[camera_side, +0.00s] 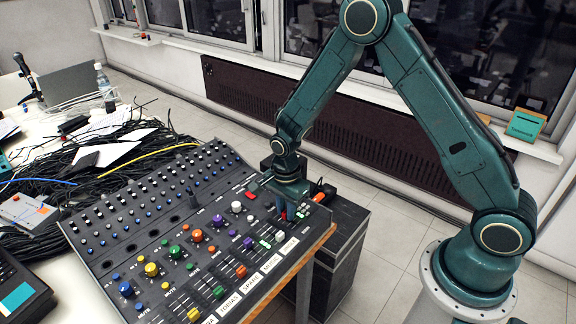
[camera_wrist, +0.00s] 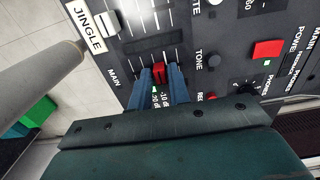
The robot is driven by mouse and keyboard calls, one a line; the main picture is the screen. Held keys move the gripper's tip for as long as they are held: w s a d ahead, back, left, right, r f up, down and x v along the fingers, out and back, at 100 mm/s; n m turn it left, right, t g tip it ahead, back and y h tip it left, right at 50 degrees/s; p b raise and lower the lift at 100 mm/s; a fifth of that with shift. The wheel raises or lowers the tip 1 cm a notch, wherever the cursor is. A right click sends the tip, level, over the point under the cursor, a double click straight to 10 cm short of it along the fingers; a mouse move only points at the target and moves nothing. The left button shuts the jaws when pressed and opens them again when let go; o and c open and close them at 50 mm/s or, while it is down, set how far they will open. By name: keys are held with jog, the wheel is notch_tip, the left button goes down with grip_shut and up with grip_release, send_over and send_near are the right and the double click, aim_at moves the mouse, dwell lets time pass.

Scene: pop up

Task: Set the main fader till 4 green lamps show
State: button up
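The mixing desk (camera_side: 160,235) fills the lower left of the side view. The main fader has a red cap (camera_wrist: 160,74), in the slot beside the "MAIN" label in the wrist view. My gripper (camera_wrist: 161,78) points down at the desk, with one blue finger on each side of the red cap. The fingers look closed against it. In the side view my gripper (camera_side: 284,212) is low over the desk's right end, with a bit of red at its tips. A small green light shows between the fingers by the dB marks; how many lamps are lit cannot be told.
A red power button (camera_wrist: 267,49) and several knobs lie to the right. Cables (camera_side: 90,165) lie behind the desk.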

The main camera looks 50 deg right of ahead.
grip_shut()
jog(key=shift+w+r, duration=0.1)
jog(key=shift+w, duration=0.85)
jog(key=o, duration=0.5)
grip_release()
notch_tip(320, 180, up, 14)
jog(key=shift+f, duration=0.1)
dwell(0.5)
jog(key=shift+s, duration=0.1)
